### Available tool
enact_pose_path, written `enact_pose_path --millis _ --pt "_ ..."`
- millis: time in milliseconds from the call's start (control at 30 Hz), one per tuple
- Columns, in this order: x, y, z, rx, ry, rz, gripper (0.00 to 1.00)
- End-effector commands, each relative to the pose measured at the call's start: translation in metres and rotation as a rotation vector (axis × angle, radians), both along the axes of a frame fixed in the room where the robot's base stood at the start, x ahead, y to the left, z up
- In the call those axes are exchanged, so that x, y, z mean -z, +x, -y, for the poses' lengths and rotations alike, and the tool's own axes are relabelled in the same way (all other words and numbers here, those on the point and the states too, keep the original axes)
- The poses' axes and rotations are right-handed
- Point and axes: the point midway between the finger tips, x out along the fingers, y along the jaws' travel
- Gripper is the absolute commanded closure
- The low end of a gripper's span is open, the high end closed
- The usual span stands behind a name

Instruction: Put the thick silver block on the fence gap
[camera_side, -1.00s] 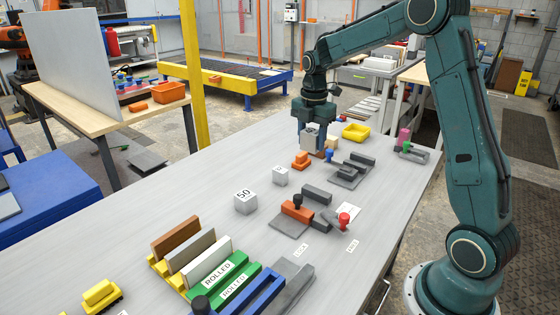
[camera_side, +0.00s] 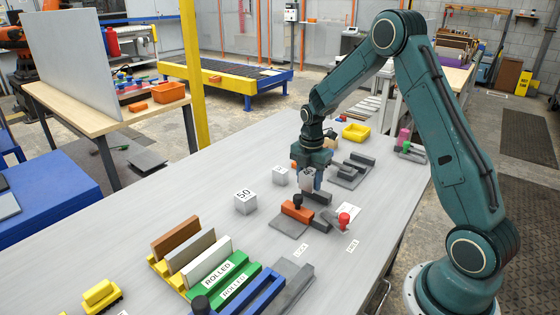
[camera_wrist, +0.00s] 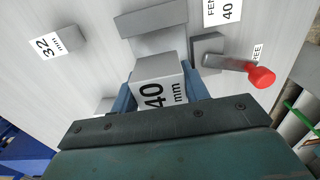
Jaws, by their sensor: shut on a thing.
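My gripper (camera_side: 307,183) is shut on a silver block (camera_wrist: 162,75) whose face reads 40 mm in the wrist view. In the side view the block (camera_side: 307,182) hangs between the fingers, partly hidden by them, just behind the orange piece. A grey fence bar (camera_wrist: 152,18) lies just beyond the block in the wrist view, with a grey stop (camera_wrist: 207,45) and a red-knobbed lever (camera_wrist: 262,77) to its right. The fence bars (camera_side: 318,197) also show in the side view, close to the gripper. I cannot tell whether the block touches them.
An orange clamp piece with a black knob (camera_side: 297,211) stands close in front of the gripper. A cube marked 50 (camera_side: 245,202) and a smaller cube (camera_side: 280,176) stand to the left. Grey blocks (camera_side: 352,170) lie behind at right. Bare table lies at left.

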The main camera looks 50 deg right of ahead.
Motion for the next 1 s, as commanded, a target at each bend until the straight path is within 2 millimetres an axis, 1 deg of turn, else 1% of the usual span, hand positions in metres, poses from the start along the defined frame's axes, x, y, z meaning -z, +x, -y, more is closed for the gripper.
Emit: enact_pose_path --millis 33,133,233,433,533,800,900,1000 --pt "0.008 0.000 0.000 0.000 0.000 -0.001 0.86" --pt "0.019 0.000 0.000 0.000 0.000 0.001 0.86" --pt "0.025 0.000 0.000 0.000 0.000 0.001 0.86" --pt "0.027 0.001 0.000 0.000 -0.001 0.002 0.86" --pt "0.031 0.000 0.000 0.000 0.000 0.001 0.86" --pt "0.061 0.000 0.000 0.000 0.000 0.000 0.86" --pt "0.067 0.000 0.000 0.000 0.000 0.001 0.86" --pt "0.069 0.000 0.000 0.000 -0.001 0.002 0.86"
